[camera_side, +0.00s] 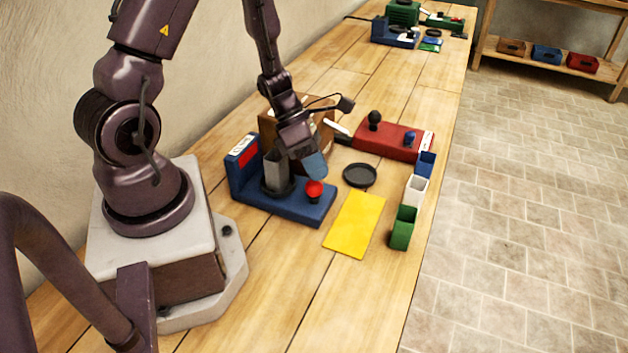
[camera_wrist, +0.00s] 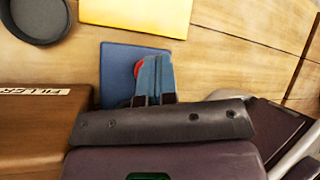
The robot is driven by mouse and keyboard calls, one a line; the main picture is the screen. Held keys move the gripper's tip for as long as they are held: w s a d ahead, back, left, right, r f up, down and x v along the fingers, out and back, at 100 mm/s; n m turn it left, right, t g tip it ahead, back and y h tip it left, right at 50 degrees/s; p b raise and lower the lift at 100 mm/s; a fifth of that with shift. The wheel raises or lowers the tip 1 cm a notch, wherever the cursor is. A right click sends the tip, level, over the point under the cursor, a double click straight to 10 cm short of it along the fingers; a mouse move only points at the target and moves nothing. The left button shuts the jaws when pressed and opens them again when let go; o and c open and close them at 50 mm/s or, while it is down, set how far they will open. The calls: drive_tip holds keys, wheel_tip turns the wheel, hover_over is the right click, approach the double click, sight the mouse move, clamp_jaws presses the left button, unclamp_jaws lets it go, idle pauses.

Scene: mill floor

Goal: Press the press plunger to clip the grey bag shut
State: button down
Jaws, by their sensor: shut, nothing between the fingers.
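The press has a blue base (camera_side: 290,204) with a red round plunger (camera_side: 314,188) near its right end. The grey bag (camera_side: 276,173) stands upright in a dark round holder on the same base, left of the plunger. My gripper (camera_side: 317,166) has its blue fingers shut and empty, pointing down just above the plunger. In the wrist view the shut fingers (camera_wrist: 154,78) cover most of the plunger (camera_wrist: 138,68), with only a red edge showing over the blue base (camera_wrist: 118,62). I cannot tell whether the fingertips touch it.
A brown filler box (camera_side: 318,122) stands behind my gripper. A red unit (camera_side: 390,140) with knobs, a black dish (camera_side: 359,175), a yellow mat (camera_side: 354,224) and small blue, white and green bins (camera_side: 403,229) lie to the right. The front of the bench is clear.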

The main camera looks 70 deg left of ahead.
drive_tip(key=shift+f, duration=0.7)
idle(0.6)
drive_tip(key=shift+a+f, duration=0.25)
drive_tip(key=shift+f, duration=0.2)
idle(0.4)
drive_tip(key=shift+w+a+r, duration=0.1)
drive_tip(key=shift+a+r, duration=0.05)
drive_tip(key=shift+r, duration=0.45)
drive_tip(key=shift+a+r, duration=0.1)
drive_tip(key=shift+r, duration=0.45)
drive_tip(key=shift+d+r, duration=0.1)
drive_tip(key=shift+r, duration=0.15)
drive_tip(key=shift+d+r, duration=0.1)
drive_tip(key=shift+r, duration=2.45)
